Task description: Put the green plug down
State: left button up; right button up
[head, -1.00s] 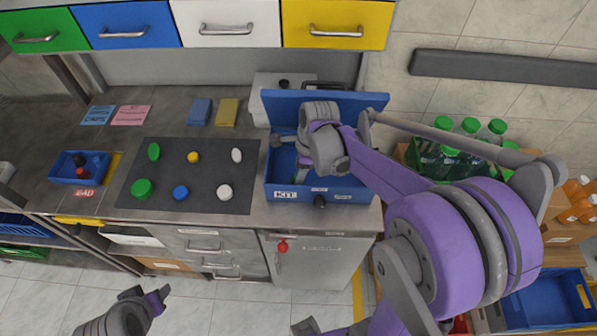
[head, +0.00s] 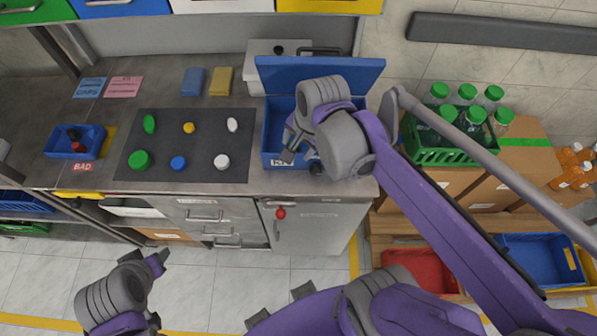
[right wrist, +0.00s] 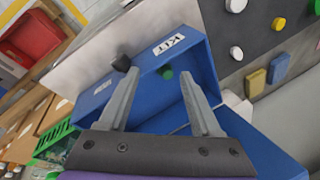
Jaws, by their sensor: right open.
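The green plug (right wrist: 167,73) lies inside the blue KIT box (right wrist: 189,45), near its KIT-labelled wall, in the right wrist view. My right gripper (right wrist: 157,76) is open, with its two fingers apart and the plug showing between their tips. In the head view, my right gripper (head: 293,146) reaches down into the blue box (head: 268,140), and the wrist hides much of the inside. The plug is not visible there. My left gripper (head: 156,265) hangs over the floor at lower left, away from the bench; its jaw opening is unclear.
A dark mat (head: 200,145) left of the box holds several green, yellow, white and blue caps. A blue BAD tray (head: 62,151) stands farther left. The box's raised blue lid (head: 320,76) is behind my wrist. A green bottle crate (head: 450,155) stands at right.

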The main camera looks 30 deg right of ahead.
jog(key=s+a+f+n+t, duration=0.1)
jog(key=s+a+f+n, duration=0.1)
jog(key=n, duration=0.4)
jog(key=s+a+f+n+t, duration=0.1)
jog(key=s+f+n, duration=0.1)
jog(key=s+n, duration=0.2)
jog(key=shift+s+a+f+n, duration=0.15)
jog(key=shift+s+a+n, duration=0.2)
jog(key=shift+n, duration=1.25)
